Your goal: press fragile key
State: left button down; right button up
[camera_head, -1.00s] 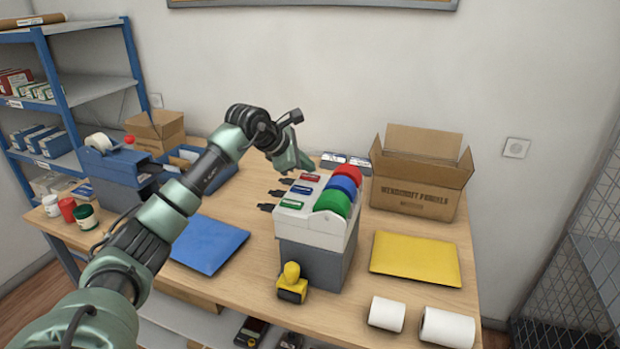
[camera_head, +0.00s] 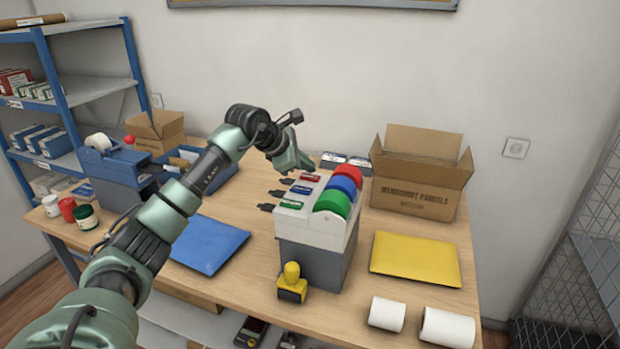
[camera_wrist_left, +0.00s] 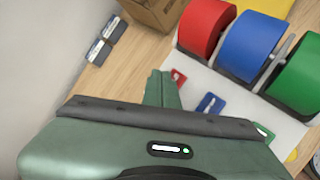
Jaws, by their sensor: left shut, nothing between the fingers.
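The label machine (camera_head: 318,262) stands on the counter, a grey and white box with red, blue and green rolls. Its sloped top carries a red key (camera_head: 310,177), a blue key (camera_head: 301,189) and a green key (camera_head: 291,204); I cannot read which is the fragile one. My left gripper (camera_head: 303,165) is shut and empty, just behind and above the red key. In the left wrist view its closed fingers (camera_wrist_left: 162,90) point beside the red key (camera_wrist_left: 178,76), partly covering it; the blue key (camera_wrist_left: 210,103) and green key (camera_wrist_left: 264,132) show too. Contact cannot be told. My right gripper is not in view.
An open cardboard box (camera_head: 420,185) and a yellow envelope (camera_head: 415,259) lie to the right. A yellow stamp (camera_head: 292,284) stands in front of the machine. White paper rolls (camera_head: 446,327) are at the front right, a blue envelope (camera_head: 208,244) at left.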

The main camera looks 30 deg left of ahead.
aim_at(307, 178)
pick_arm(q)
jog(key=shift+f, duration=0.1)
dwell(0.3)
jog(key=shift+f+b, duration=0.3)
jog(key=shift+f, duration=0.2)
dwell(0.3)
jog(key=shift+r+p, duration=0.35)
jog(key=shift+r, duration=0.2)
jog(key=shift+r, duration=0.1)
notch_tip(307, 178, up, 6)
jog(key=p, duration=0.4)
jog(key=shift+p, duration=0.3)
dwell(0.3)
